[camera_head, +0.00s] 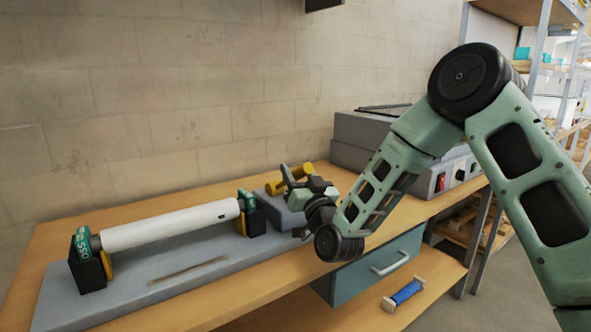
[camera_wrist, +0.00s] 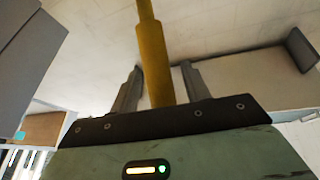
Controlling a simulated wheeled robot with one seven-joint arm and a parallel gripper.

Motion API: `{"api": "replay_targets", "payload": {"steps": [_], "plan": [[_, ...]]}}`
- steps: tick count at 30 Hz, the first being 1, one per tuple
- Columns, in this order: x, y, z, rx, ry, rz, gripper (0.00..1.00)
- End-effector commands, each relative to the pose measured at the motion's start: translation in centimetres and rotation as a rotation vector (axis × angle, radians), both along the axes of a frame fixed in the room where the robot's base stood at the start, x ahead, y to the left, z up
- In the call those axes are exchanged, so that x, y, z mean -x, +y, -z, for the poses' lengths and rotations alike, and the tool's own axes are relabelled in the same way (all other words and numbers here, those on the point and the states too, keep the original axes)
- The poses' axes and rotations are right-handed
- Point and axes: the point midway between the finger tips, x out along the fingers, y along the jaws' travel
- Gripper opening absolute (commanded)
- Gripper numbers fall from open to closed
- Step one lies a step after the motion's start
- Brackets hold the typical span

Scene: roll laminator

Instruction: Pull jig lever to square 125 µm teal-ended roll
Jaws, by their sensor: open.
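A white roll (camera_head: 170,226) with teal ends lies across the supports of the grey jig (camera_head: 130,280) at the left of the bench. The teal end cap (camera_head: 82,243) at the near left carries white lettering, partly readable as "SSO". A yellow lever (camera_head: 273,187) stands at the jig's right end, by a grey block. My gripper (camera_head: 288,176) is at this lever. In the wrist view the yellow lever (camera_wrist: 153,55) passes between the open fingers of my gripper (camera_wrist: 163,72), with a gap visible on both sides.
The grey laminator (camera_head: 375,140) with a red switch and knobs stands on the bench behind my arm. A teal drawer (camera_head: 375,267) is under the bench edge. A small blue roll (camera_head: 405,292) lies on the lower shelf. Shelving (camera_head: 545,40) stands at the right.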

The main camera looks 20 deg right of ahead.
Motion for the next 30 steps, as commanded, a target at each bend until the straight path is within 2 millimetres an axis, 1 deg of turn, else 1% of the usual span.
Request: {"api": "replay_targets", "payload": {"steps": [5,6,8,9,10,16,20,26,30], "plan": [[0.0,0.0,0.0,0.0,0.0,0.0,0.47],[0.0,0.0,0.0,0.0,0.0,0.0,0.36],[0.0,0.0,0.0,0.0,0.0,0.0,0.19],[0.0,0.0,0.0,0.0,0.0,0.0,0.08],[0.0,0.0,0.0,0.0,0.0,0.0,0.0],[-0.1,0.0,-0.1,0.002,0.005,0.0,0.0],[-0.3,0.1,-0.7,0.009,0.027,0.0,0.0],[-1.1,0.4,-2.2,0.039,0.118,-0.001,0.0],[-2.1,0.8,-3.6,0.072,0.222,-0.001,0.0]]}}
